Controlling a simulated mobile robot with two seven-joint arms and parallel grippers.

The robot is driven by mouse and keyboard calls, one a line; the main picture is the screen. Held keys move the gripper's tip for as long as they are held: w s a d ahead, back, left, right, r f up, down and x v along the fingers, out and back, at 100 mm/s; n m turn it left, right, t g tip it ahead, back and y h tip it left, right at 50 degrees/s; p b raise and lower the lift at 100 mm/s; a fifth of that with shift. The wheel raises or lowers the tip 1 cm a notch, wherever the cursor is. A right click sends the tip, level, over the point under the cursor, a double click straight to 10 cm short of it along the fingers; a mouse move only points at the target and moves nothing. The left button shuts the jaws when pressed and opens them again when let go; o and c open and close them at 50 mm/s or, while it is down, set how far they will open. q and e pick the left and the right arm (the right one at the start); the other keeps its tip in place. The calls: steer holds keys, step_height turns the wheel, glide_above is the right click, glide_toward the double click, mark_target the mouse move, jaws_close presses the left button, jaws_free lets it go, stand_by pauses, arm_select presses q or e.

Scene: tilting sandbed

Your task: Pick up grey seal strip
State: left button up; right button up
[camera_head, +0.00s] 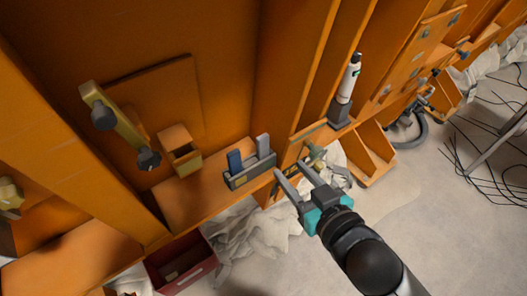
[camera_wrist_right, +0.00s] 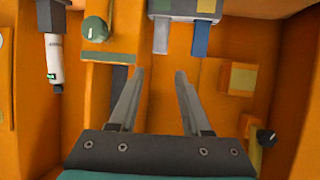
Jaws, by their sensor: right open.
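The grey seal strip (camera_head: 263,145) stands upright in the right part of a dark grey holder (camera_head: 250,172) on an orange shelf. A blue strip (camera_head: 235,160) stands beside it on the left. My right gripper (camera_head: 288,170) is open and empty, its fingertips just right of the holder and apart from the strip. In the right wrist view, the grey strip (camera_wrist_right: 160,38) shows beyond and above the open fingertips (camera_wrist_right: 160,74), with the blue strip (camera_wrist_right: 200,40) to its right. The holder (camera_wrist_right: 185,6) is cut off by the top edge there. My left gripper is not seen.
A white tube (camera_head: 350,75) stands in a dark base right of the gripper. An open orange box (camera_head: 180,150) sits left of the holder. A yellowish handle bar (camera_head: 118,125) is at upper left. A dark red crate (camera_head: 205,270) and crumpled white sheeting (camera_head: 255,235) lie below the shelf.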

glide_toward(264, 139)
steer(key=f+x, duration=0.1)
steer(key=x, duration=0.2)
steer(key=shift+r+b+x, duration=0.15)
steer(key=shift+b+x, duration=0.1)
steer(key=shift+x, duration=1.05)
steer(key=shift+r+b+x, duration=0.2)
steer(key=shift+x, duration=1.1)
steer(key=shift+w, duration=0.1)
jaws_close()
